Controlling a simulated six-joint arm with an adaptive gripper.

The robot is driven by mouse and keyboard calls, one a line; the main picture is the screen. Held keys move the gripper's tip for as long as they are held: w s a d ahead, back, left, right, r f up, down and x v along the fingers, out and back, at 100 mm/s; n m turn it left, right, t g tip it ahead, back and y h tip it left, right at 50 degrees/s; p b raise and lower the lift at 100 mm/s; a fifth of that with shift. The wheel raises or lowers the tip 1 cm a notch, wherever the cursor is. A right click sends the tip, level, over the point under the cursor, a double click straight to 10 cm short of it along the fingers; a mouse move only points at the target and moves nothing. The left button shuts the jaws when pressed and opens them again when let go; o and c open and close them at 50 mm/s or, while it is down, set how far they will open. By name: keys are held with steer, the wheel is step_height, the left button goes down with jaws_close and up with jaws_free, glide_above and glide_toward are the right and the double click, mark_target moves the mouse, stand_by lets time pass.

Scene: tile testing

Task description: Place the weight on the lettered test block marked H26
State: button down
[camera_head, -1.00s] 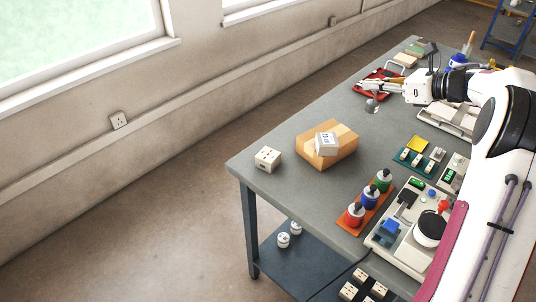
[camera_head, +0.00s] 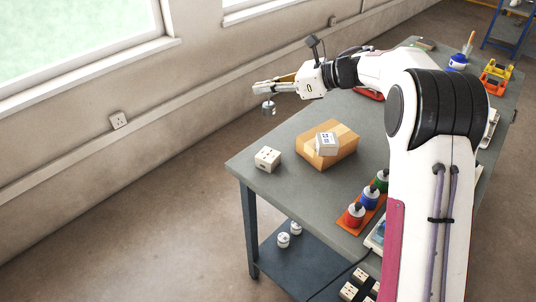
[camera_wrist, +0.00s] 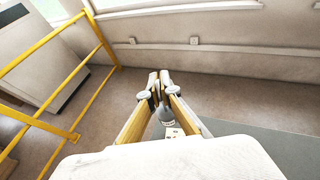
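My gripper (camera_head: 256,89) is shut on the grey metal weight (camera_head: 268,107), which hangs just below the fingertips, in the air near the table's far-left edge. In the wrist view the shut fingers (camera_wrist: 160,82) partly hide the weight (camera_wrist: 167,114). A white block (camera_head: 267,160) with dark marks stands on the table below the weight and nearer the camera. Another white block (camera_head: 327,144) with dark print lies tilted on the cardboard box (camera_head: 343,158). I cannot read H26 on either block. A pale block (camera_wrist: 175,132) shows partly below the weight in the wrist view.
My arm hides much of the table's right side. Grey tabletop (camera_head: 255,178) is clear around the left block. Yellow rails (camera_wrist: 85,88) show in the wrist view.

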mark_target(269, 103)
steer(key=shift+a+f, duration=0.15)
steer(key=shift+f, duration=2.35)
steer(key=shift+f, duration=0.1)
step_height(269, 103, down, 6)
steer(key=shift+f, duration=1.9)
steer(key=shift+f, duration=0.1)
steer(key=c, duration=2.3)
jaws_free()
